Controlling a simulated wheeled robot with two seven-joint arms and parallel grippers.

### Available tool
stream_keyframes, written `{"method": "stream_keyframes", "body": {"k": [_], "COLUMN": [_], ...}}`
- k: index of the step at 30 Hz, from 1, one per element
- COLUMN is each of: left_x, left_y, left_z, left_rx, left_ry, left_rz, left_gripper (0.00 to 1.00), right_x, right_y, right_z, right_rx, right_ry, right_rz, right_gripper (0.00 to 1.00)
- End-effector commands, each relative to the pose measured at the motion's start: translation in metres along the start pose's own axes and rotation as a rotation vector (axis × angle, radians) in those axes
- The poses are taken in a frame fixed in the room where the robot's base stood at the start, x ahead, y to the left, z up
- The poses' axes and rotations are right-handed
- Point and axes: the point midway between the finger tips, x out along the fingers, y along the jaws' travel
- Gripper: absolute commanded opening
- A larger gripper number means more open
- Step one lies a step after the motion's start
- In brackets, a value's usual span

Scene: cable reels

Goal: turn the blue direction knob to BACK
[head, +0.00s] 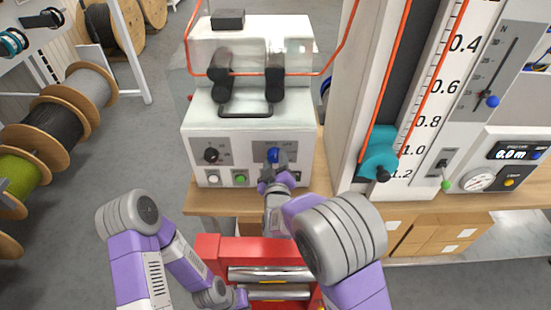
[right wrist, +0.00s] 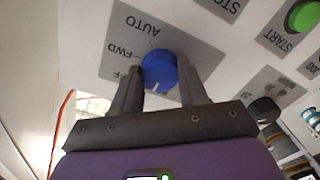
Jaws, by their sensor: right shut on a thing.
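The blue direction knob (head: 272,155) is on the right half of the machine's white front panel (head: 238,178). In the right wrist view, the blue knob (right wrist: 159,68) sits between the two dark fingers of my right gripper (right wrist: 160,78), which are shut on its sides. A short white mark shows on the knob's near edge. The labels AUTO and FWD show beside it; another label is partly hidden by a finger, and I cannot read BACK. In the head view my right gripper (head: 277,173) reaches the knob from below. My left gripper's fingers are not clear, low by the red frame.
A black knob (head: 211,155), a white button (head: 213,179) and a green button (head: 239,179) are left of the blue knob. A red frame with metal rollers (head: 268,274) stands in front. A tall scale with an orange cable rises at right. Cable reels (head: 57,122) are at left.

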Motion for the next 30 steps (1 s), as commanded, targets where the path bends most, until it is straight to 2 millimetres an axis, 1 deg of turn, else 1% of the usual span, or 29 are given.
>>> {"method": "stream_keyframes", "body": {"k": [7,20,21,26,30], "left_x": [-0.0044,-0.0045,-0.0045,-0.0046,-0.0046], "left_y": [0.0016,0.0017,0.0017,0.0017,0.0017], "left_z": [0.0002,0.0002,0.0002,0.0002,0.0003], "left_rx": [0.0,0.0,0.0,0.0,0.0], "left_ry": [0.0,0.0,0.0,0.0,0.0], "left_rz": [0.0,0.0,0.0,0.0,0.0], "left_gripper": [0.0,0.0,0.0,0.0,0.0], "right_x": [-0.0003,-0.0003,-0.0003,-0.0002,-0.0001], "right_y": [-0.0005,-0.0007,-0.0007,-0.0006,-0.0003], "right_z": [0.0001,0.0005,0.0005,0.0004,0.0002], "right_rx": [-0.065,-0.077,-0.077,-0.075,-0.074], "right_ry": [-0.003,-0.004,-0.004,-0.003,-0.003], "right_rz": [-0.001,-0.001,-0.001,-0.001,0.0], "right_gripper": [0.12,0.12,0.44,0.68,0.68]}}
